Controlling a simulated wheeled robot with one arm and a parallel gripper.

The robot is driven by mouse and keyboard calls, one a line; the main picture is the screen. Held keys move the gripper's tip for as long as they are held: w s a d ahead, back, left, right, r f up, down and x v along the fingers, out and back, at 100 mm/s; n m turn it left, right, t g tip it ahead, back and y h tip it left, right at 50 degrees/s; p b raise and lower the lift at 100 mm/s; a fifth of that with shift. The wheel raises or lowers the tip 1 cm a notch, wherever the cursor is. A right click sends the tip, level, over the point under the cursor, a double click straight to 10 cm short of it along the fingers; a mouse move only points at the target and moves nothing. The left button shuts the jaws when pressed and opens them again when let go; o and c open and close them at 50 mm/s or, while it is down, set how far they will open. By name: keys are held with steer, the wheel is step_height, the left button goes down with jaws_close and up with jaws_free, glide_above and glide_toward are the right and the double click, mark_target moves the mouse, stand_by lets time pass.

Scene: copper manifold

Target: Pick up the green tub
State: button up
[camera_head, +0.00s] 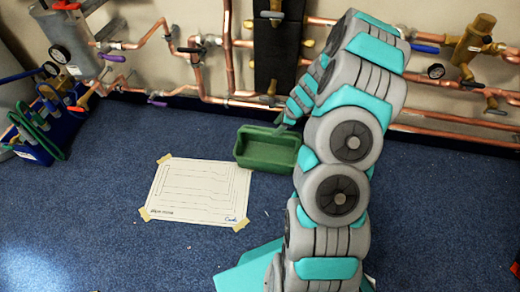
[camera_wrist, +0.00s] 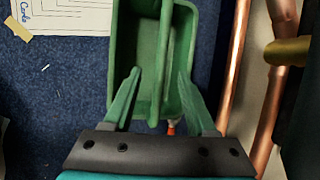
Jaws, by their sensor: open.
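The green tub (camera_head: 266,153) sits on the blue carpet just left of my arm, near the foot of the pipe wall. My gripper (camera_head: 283,119) is at the tub's far right side and partly hidden by my arm. In the wrist view the tub (camera_wrist: 119,45) fills the upper middle, with a long green bar or divider running along it. My gripper's two green fingers (camera_wrist: 159,73) are spread apart, one on each side of that bar, overlapping the tub in the picture. Whether they touch it cannot be told. Nothing is held between them.
A white paper sheet (camera_head: 198,191) is taped to the carpet left of the tub. Copper pipes (camera_head: 230,102) and a black panel (camera_head: 277,45) stand close behind it. A blue crate (camera_head: 52,135) with tools is at the far left. The carpet in front is clear.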

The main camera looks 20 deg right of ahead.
mark_target(269, 133)
steer(key=shift+b+x, duration=0.75)
steer(key=shift+x, duration=3.55)
steer(key=shift+w+r, duration=0.1)
steer(key=shift+w, duration=0.05)
steer(key=shift+c, duration=0.3)
jaws_close()
